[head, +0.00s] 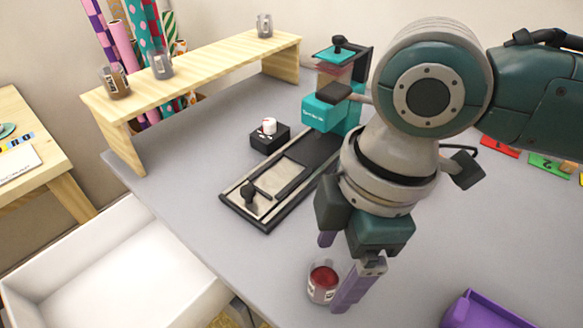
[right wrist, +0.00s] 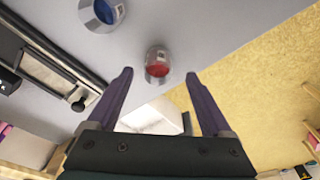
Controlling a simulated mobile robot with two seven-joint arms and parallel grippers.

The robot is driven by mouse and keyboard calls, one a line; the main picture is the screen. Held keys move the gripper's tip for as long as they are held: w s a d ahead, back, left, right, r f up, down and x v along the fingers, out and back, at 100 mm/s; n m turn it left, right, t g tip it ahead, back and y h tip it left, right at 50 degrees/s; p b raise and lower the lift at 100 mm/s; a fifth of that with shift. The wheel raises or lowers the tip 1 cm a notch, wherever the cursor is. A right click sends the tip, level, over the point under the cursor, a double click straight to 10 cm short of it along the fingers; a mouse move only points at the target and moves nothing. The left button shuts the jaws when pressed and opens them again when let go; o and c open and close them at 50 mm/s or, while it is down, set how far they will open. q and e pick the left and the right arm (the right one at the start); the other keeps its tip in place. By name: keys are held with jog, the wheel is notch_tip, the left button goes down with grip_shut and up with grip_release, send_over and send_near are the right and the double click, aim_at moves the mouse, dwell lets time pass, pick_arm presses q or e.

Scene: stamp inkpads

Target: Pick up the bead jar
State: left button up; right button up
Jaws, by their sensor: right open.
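A small clear jar with red contents (head: 322,284) stands upright near the front edge of the grey table. It also shows in the right wrist view (right wrist: 158,66), between and beyond the fingertips. My right gripper (head: 333,274) points down at this jar with its purple fingers open. In the right wrist view the gripper (right wrist: 159,74) is empty, and I see no finger contact with the jar. A second jar with blue contents (right wrist: 101,13) shows at the top of that view. My left gripper is not in view.
A press with a teal body (head: 324,115) and dark track (head: 238,206) stands left of my arm. A wooden shelf (head: 205,72) holds several clear jars. A purple bin (head: 487,312) is at the lower right, and a white box (head: 70,240) is at the left.

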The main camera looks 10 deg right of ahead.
aim_at(328, 272)
jog(key=f, duration=0.3)
jog(key=f+b, duration=0.1)
jog(key=shift+w+a+f, duration=0.15)
jog(key=shift+a, duration=0.25)
grip_shut()
